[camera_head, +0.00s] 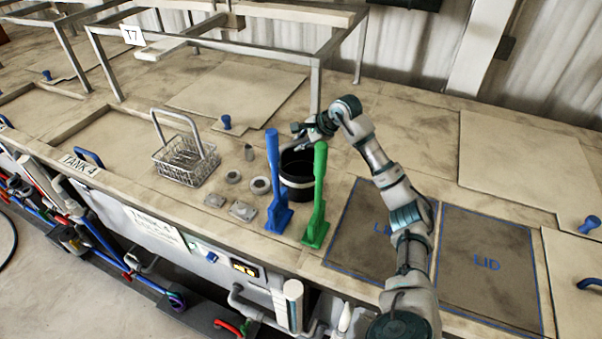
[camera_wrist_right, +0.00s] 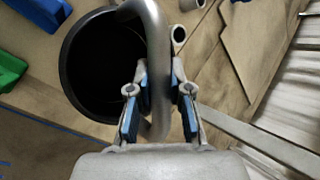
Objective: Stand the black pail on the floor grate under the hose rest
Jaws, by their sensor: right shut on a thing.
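The black pail (camera_head: 298,188) with a pale band stands upright on the bench top, partly behind a blue and a green long-handled tool. My right gripper (camera_head: 308,128) is above the pail's rim. In the right wrist view the pail's dark open mouth (camera_wrist_right: 98,65) lies left of the fingers. There my right gripper (camera_wrist_right: 158,90) has its blue-padded fingers closed on both sides of the pail's grey bail handle (camera_wrist_right: 153,30). I cannot tell whether the pail's base touches the bench. I cannot make out the floor grate or the hose rest. My left gripper is not in view.
The blue tool (camera_head: 273,180) and green tool (camera_head: 318,200) stand close in front of the pail. A wire basket (camera_head: 185,160) and several small metal parts lie left. Blue-outlined lid areas (camera_head: 487,262) are bare at right. Pipes and floor (camera_head: 40,290) show below the bench edge.

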